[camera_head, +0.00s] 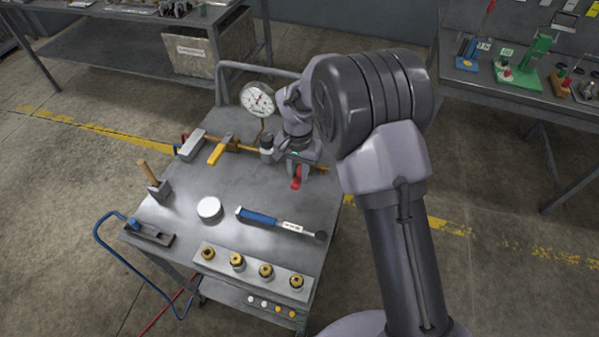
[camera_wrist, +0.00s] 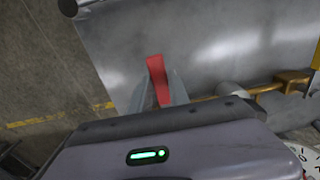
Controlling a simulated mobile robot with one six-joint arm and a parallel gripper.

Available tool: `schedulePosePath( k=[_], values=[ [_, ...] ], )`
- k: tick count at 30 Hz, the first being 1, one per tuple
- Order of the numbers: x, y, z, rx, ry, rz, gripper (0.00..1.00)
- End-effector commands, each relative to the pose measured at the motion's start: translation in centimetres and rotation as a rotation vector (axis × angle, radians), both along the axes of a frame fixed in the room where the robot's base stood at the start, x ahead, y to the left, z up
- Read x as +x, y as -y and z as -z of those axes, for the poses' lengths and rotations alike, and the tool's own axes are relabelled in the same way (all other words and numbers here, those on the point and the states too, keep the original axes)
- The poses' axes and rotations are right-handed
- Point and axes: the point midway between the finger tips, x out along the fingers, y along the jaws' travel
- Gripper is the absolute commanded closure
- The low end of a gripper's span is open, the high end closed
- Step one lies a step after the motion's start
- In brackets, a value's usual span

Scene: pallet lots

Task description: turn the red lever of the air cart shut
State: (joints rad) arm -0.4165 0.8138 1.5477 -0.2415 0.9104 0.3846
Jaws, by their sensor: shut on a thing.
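The red lever (camera_head: 297,180) sits at the right end of the air pipe on the cart's top (camera_head: 185,225). It also shows in the wrist view (camera_wrist: 156,70), sticking out from between the grey fingers. My gripper (camera_head: 299,170) reaches down over the pipe's right end and is shut on the lever; the fingers show in the wrist view too (camera_wrist: 159,90). The brass pipe (camera_head: 248,148) runs across the back of the cart, with a yellow-handled part (camera_head: 219,152) further left. My gripper hides the lever's pivot and the valve body.
A round gauge (camera_head: 257,99) stands close to the left of my wrist. A blue-handled tool (camera_head: 262,217), a white round tin (camera_head: 210,209) and a block with brass fittings (camera_head: 252,273) lie nearer the front. A hammer (camera_head: 153,180) is at the left.

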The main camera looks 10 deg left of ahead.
Motion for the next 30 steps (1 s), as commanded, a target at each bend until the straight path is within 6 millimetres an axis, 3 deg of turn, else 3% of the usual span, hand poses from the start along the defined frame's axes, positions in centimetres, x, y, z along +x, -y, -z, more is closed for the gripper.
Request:
schedulePosePath(
  k=[8,9,12,21,26,30],
  values=[
    [0.1,-0.1,-0.1,0.004,0.003,0.003,1.00],
    [0.1,-0.1,-0.1,0.004,0.003,0.003,0.72],
    [0.1,-0.1,-0.1,0.003,0.003,0.002,0.56],
    [0.1,-0.1,-0.3,0.002,0.001,0.001,0.56],
    [0.1,-0.1,-3.6,0.002,0.004,0.000,0.56],
    [0.1,-0.1,-8.6,0.003,0.005,0.001,0.56]
  ],
)
